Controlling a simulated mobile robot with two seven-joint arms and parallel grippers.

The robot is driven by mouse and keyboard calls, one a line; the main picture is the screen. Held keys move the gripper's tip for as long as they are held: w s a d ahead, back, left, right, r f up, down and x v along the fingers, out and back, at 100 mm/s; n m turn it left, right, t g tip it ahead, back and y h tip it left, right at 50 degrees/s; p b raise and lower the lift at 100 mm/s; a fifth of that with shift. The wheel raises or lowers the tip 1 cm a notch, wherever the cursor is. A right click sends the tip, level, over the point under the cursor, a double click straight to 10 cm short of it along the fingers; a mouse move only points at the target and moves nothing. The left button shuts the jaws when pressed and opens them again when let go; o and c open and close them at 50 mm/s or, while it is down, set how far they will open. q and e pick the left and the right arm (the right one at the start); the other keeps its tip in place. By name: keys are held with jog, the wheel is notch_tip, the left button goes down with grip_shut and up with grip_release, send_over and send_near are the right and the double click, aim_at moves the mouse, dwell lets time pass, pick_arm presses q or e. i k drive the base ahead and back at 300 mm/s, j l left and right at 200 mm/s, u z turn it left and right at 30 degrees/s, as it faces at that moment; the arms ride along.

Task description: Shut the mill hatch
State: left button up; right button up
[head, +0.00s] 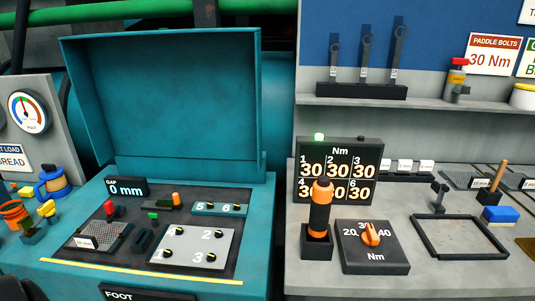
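The mill hatch (165,110) is a large teal panel with raised side edges. It stands open and upright at the back of the teal mill housing (255,225), left of centre. In front of it lies an uncovered dark panel (135,240) with a grey plate, numbered bolts and small coloured parts. A display reading 0 mm (127,187) stands at the panel's back left, below the hatch. Neither of my grippers is in the head view.
A grey workbench (450,275) on the right holds an orange-and-black tool (319,215), a torque dial (372,245), a black number display (338,170) and an empty dark frame (460,250). A pressure gauge (27,112) and a blue pot (52,182) are at the left.

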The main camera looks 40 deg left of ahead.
aim_at(189, 93)
jog(key=u, duration=2.1)
